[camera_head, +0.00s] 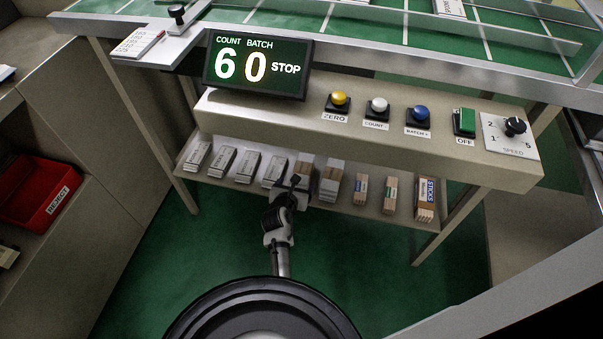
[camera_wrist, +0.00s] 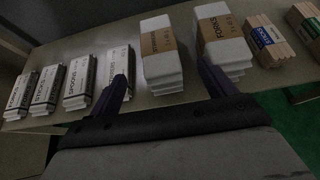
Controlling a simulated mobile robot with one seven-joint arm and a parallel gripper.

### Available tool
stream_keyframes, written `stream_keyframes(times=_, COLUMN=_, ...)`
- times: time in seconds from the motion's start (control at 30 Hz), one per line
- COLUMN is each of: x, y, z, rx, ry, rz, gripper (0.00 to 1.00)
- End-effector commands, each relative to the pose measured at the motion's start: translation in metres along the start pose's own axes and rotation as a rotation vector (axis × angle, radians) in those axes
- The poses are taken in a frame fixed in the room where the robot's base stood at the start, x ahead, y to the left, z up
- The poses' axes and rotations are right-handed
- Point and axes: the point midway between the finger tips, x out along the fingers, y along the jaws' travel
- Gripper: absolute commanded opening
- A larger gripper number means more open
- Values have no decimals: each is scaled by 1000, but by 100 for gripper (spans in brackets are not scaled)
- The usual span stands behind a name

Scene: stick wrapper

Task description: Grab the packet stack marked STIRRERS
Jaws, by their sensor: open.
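A row of packet stacks lies on the lower shelf. Four white stacks with dark bands stand at the left, one marked SPOONS (camera_wrist: 78,82); the fourth stack (camera_wrist: 112,72) is hard to read and partly behind my left finger. Two white stacks with brown bands follow, a nearer one (camera_wrist: 162,65) with unclear print and one marked FORKS (camera_wrist: 222,45). I cannot read STIRRERS on any stack for certain. My gripper (camera_wrist: 163,75) is open and empty. Its fingers point at the row, with the first brown-banded stack between them in view. In the head view my gripper (camera_head: 291,187) covers part of the row's middle.
Wooden bundles (camera_wrist: 268,42) stand right of the stacks, and a larger one marked STICKS (camera_head: 425,198) is at the shelf's right end. The control panel (camera_head: 370,135) overhangs the shelf (camera_head: 235,183). A red reject bin (camera_head: 40,190) is at the left. The neighbouring stacks have narrow gaps.

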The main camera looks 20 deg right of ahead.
Motion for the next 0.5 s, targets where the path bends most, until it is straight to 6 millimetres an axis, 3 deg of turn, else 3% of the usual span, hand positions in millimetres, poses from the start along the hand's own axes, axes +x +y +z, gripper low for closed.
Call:
stream_keyframes(times=0.1, x=23, y=1, z=0, rx=3, ry=-1, rz=1, gripper=83)
stream_keyframes(times=0.37, x=42, y=1, z=0, rx=2, ry=-1, rz=2, gripper=83)
stream_keyframes(times=0.5, x=62, y=0, z=0, rx=3, ry=-2, rz=2, gripper=83)
